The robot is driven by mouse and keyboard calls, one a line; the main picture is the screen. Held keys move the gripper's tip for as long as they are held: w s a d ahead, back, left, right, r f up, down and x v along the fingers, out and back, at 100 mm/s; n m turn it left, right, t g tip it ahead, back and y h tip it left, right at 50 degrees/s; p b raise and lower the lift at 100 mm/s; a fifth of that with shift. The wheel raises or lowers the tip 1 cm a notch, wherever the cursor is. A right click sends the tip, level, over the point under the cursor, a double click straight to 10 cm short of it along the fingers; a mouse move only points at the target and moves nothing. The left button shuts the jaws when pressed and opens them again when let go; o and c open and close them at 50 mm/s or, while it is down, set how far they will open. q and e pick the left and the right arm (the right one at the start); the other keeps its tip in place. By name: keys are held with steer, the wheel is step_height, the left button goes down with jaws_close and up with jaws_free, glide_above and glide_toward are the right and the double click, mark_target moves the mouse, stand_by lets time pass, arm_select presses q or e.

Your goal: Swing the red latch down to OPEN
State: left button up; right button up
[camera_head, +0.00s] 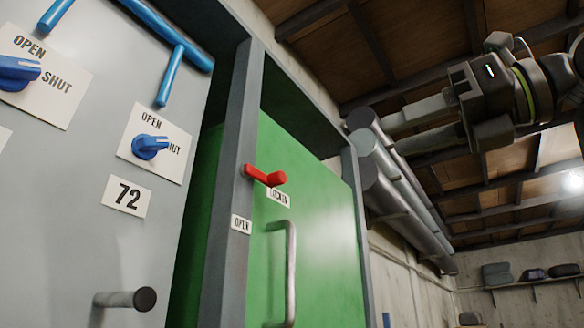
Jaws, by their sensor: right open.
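The red latch (265,177) is mounted on the grey frame post beside the green door (318,205). It lies across the edge of the door, its knob end pointing right over a white label that is partly hidden. A white OPEN label (241,224) sits lower on the grey post. My right gripper (392,130) is at the upper right, well apart from the latch. Its two fingers point left, spread with a gap between them and nothing in the gap. My left gripper is not in view.
A grey metal bar handle (290,272) is on the green door. A grey panel with blue knobs (152,146), blue pipes (172,72) and a protruding round handle (128,299) stands at left. Grey pipes (400,190) run along the wall behind my right gripper. A shelf (525,283) is far right.

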mark_target(283, 176)
steer(key=p+x, duration=0.6)
steer(key=x, duration=1.1)
steer(key=shift+w+a, duration=0.15)
steer(key=shift+w, duration=0.1)
steer(key=shift+f, duration=0.1)
jaws_close()
